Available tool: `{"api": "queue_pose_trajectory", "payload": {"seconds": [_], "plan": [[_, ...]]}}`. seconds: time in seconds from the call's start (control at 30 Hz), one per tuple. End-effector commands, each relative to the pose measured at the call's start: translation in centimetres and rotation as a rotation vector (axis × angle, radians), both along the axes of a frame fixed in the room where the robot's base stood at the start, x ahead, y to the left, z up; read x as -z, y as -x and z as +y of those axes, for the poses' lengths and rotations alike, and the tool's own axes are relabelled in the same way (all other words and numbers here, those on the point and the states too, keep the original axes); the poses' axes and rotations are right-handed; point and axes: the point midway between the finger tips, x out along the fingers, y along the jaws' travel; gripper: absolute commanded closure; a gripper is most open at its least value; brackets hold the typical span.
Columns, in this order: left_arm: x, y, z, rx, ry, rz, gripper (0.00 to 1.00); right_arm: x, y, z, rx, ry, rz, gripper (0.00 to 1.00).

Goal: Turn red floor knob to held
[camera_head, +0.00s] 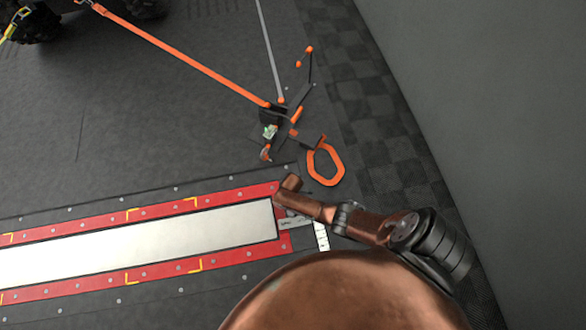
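I cannot clearly pick out a red floor knob. Small orange-red parts show on a dark metal anchor assembly (284,118) standing on the floor right of the upper middle. One rounded orange-red end (309,49) tops its thin upright rod, and another small orange-red piece (266,153) sits low at its left. Whether any of these is a knob, and how it is set, I cannot tell. My copper-coloured arm reaches in from the right, its far end just below the assembly and apart from it in the picture. No gripper fingers show on it. My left gripper is not visible.
An orange strap (185,62) runs from the assembly to the upper left, near dark tyres (35,22). An orange loop (325,166) lies right of the assembly. A pale floor plate (140,243) has red borders. A grey wall (500,110) stands at right; the dark floor left of centre is open.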

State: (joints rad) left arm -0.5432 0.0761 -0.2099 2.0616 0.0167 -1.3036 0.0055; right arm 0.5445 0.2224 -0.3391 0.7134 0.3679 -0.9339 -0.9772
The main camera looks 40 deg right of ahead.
Motion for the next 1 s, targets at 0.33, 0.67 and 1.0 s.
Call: {"api": "queue_pose_trajectory", "payload": {"seconds": [0.33, 0.67, 1.0], "plan": [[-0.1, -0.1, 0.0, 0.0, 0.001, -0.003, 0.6, -4.2, 0.0, -0.1, 0.0, 0.0, -0.003, 0.4], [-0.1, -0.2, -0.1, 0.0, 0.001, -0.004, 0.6, -9.5, 0.2, -0.1, -0.001, 0.002, -0.002, 0.4], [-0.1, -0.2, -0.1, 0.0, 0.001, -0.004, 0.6, -11.8, 0.3, -0.1, 0.001, 0.003, 0.001, 0.4]]}}
